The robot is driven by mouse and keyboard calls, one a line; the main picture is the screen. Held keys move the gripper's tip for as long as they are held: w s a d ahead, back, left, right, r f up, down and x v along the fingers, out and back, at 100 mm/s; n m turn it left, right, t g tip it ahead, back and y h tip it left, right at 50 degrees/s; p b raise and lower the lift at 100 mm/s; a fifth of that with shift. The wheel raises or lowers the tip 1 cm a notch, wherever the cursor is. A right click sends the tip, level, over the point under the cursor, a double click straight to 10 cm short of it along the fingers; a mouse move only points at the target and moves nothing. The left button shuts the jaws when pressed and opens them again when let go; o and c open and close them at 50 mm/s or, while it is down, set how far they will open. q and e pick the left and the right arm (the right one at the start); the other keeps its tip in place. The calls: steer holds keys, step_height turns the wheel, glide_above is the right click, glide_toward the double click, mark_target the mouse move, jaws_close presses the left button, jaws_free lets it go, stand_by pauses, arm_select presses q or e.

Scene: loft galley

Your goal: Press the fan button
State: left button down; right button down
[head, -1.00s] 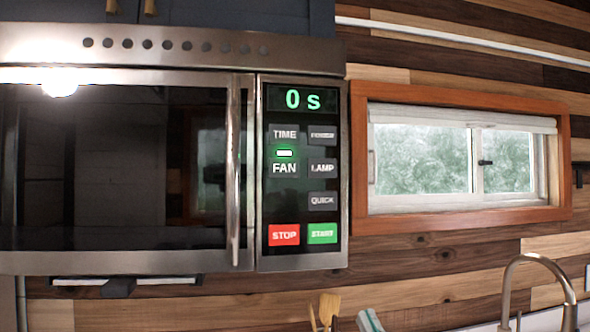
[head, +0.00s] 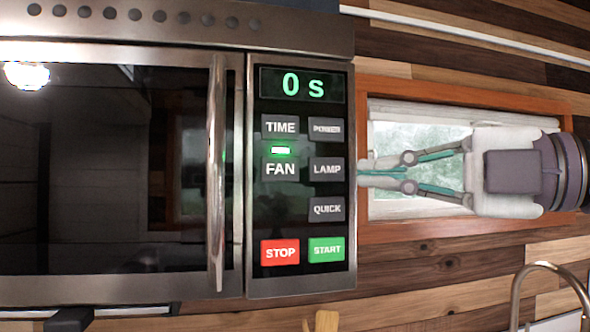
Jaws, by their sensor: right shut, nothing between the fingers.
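The FAN button (head: 280,169) is a dark square key on the microwave's control panel (head: 279,222). A small green light (head: 281,151) glows at its top edge. My right gripper (head: 362,174) comes in from the right, in front of the window, with its fingers shut and empty. Its tips point left and sit at the panel's right edge, about level with the FAN and LAMP (head: 327,169) keys. I cannot tell whether the tips touch the panel. The display (head: 302,87) reads "0 s". My left gripper is not in view.
TIME (head: 280,127), POWER, QUICK (head: 326,209), red STOP (head: 280,252) and green START (head: 327,249) keys surround it. The microwave handle (head: 216,175) stands out left of the panel. A faucet (head: 548,272) is at lower right.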

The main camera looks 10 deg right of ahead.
steer(key=shift+d+r+m+t+h, duration=0.4)
steer(key=shift+d+t, duration=0.1)
steer(key=shift+d, duration=0.3)
steer(key=shift+a, duration=0.1)
steer(key=p, duration=0.7)
glide_toward(274, 170)
steer(key=x, duration=0.5)
steer(key=shift+s+a+r, duration=0.25)
steer(key=shift+s+a, duration=0.05)
steer(key=shift+a, duration=0.2)
steer(key=shift+w+d+f, duration=0.15)
steer(key=shift+w+d, duration=0.1)
steer(key=shift+w, duration=0.4)
steer(key=shift+a, duration=0.1)
